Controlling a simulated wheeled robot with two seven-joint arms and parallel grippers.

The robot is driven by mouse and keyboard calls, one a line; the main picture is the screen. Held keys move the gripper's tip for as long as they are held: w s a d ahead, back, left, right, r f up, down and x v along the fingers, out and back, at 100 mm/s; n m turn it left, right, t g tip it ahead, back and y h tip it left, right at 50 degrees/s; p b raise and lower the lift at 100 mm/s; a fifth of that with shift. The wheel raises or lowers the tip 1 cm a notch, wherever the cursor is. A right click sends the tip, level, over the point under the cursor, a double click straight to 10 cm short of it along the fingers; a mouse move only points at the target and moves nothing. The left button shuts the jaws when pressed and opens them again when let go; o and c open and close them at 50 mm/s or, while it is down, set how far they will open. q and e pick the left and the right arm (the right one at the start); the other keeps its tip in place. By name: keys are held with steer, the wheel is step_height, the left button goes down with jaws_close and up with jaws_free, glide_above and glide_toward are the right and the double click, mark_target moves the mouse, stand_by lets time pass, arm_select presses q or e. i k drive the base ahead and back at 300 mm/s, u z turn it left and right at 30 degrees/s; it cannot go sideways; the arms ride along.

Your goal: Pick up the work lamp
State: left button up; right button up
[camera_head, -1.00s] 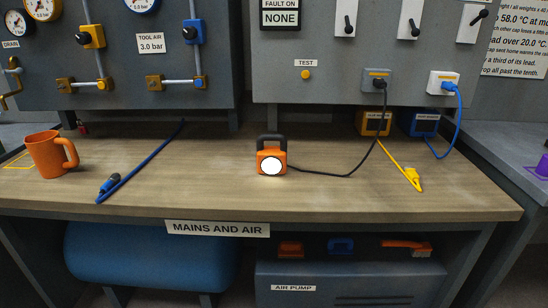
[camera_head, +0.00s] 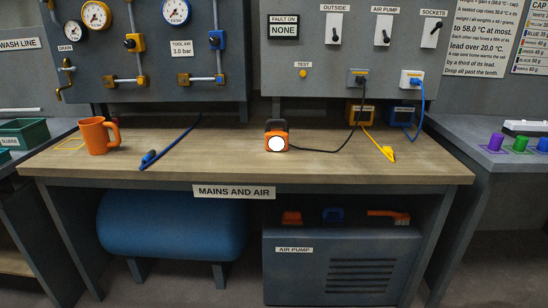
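The work lamp (camera_head: 276,137) is small and orange with a dark handle on top and a bright white round face. It stands upright near the middle of the wooden bench (camera_head: 220,165). A black cable (camera_head: 328,149) runs from its right side up to a grey socket (camera_head: 357,78) on the panel. Neither of my grippers shows in the head view.
An orange mug (camera_head: 97,136) stands at the bench's left, beside a blue hose (camera_head: 172,142). A yellow lead (camera_head: 380,145) lies to the lamp's right. Yellow (camera_head: 359,113) and blue (camera_head: 402,114) boxes stand at the back. The bench front before the lamp is clear.

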mark_target(275, 139)
steer(key=z, duration=0.75)
steer(key=k, duration=0.15)
steer(key=u, duration=2.05)
steer(key=i, duration=0.8)
steer(key=z, duration=0.55)
steer(key=i, duration=0.65)
steer(key=z, duration=0.75)
